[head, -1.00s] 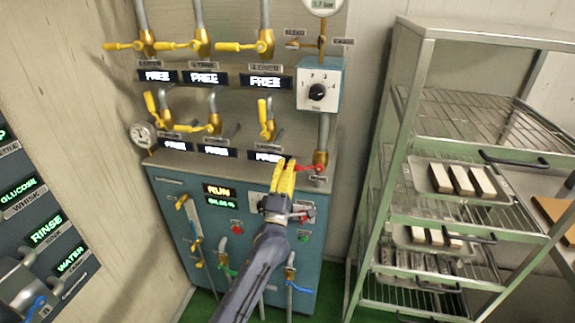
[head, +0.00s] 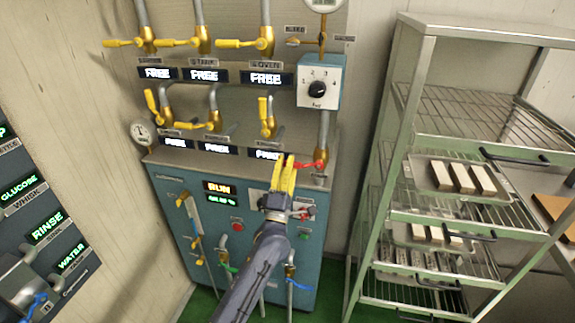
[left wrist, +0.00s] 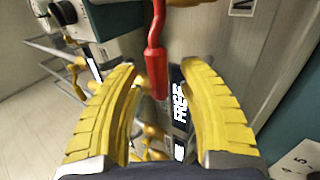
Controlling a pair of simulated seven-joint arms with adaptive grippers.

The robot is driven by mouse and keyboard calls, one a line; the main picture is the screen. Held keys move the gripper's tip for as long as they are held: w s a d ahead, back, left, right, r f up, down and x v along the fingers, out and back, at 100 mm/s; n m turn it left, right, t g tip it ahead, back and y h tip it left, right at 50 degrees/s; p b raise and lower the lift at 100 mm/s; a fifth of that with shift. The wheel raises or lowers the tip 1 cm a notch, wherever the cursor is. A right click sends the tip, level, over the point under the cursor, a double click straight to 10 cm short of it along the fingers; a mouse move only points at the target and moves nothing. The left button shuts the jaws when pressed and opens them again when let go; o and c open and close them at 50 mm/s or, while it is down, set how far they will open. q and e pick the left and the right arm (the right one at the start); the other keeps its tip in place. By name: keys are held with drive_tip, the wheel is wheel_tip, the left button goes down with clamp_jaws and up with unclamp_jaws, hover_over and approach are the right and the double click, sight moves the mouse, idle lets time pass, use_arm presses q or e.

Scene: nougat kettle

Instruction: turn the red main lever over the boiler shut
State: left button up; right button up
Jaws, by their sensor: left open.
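The red main lever (head: 309,164) sits on the pipe valve at the right end of the boiler (head: 260,225), just above its top. In the head view its handle points left, towards my yellow fingers. In the left wrist view the red handle (left wrist: 156,70) hangs down between the two fingers, with a gap on both sides. My left gripper (head: 284,166) is open in front of the boiler, its fingertips near the lever's free end; it also shows in the left wrist view (left wrist: 165,85). I cannot tell whether a finger touches the lever. My right gripper is not in view.
Several yellow valve handles and FREE displays (head: 265,79) line the wall panel. A selector box with a black knob (head: 317,88) is mounted above the lever. A metal rack (head: 420,110) with trays of bars stands at the right.

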use_arm(q)
drive_tip(key=v, duration=1.2)
idle(0.3)
